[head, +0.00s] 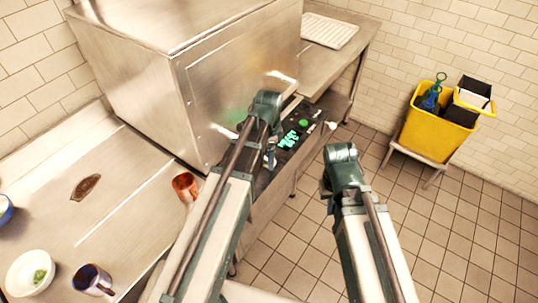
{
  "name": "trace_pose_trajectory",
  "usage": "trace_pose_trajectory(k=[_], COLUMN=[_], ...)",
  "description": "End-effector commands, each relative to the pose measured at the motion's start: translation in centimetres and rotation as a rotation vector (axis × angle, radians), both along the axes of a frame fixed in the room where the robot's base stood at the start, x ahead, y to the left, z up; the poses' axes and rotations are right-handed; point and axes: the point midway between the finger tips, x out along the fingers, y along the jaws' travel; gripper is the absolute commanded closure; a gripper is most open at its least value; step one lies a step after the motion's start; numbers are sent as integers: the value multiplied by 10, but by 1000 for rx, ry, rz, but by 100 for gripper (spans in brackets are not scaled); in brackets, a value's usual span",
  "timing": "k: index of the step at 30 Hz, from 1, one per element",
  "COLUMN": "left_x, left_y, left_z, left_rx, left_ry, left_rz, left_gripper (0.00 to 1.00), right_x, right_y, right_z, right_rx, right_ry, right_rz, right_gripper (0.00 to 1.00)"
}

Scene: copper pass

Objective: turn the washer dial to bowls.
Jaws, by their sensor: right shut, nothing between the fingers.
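The washer is the large steel box (135,85) at upper left. Its dark control panel (282,155) lies along its lower right front. The panel has a lit green display (290,140) and a green round spot (303,122). A small pale part shows near the panel's far end; I cannot tell whether it is the dial, nor read its setting. My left gripper (270,157) points down over the panel, mostly hidden by its own arm; its jaws are not clear. My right gripper (326,190) is shut and empty, right of the panel and apart from it, over the floor.
A copper mug (186,186) stands by the washer's lower corner. A white bowl (28,274) with something green in it and a dark mug (92,281) stand on the left counter. A white rack (328,31) lies on the far counter. A yellow bin (432,135) stands right; floor between is clear.

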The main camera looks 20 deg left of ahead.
Motion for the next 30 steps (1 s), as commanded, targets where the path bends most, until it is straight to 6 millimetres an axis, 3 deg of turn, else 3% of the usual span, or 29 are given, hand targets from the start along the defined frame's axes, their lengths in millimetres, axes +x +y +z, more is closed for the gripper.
trace_pose_trajectory(k=[11,30], left_x=[0,0], left_y=[0,0], left_z=[18,111], left_rx=[0,0], left_ry=[0,0], left_rz=[0,0], left_gripper=[24,24], right_x=[0,0], right_y=[0,0], right_z=[19,111], right_rx=[0,0], right_ry=[0,0], right_rz=[0,2], right_gripper=[100,100])
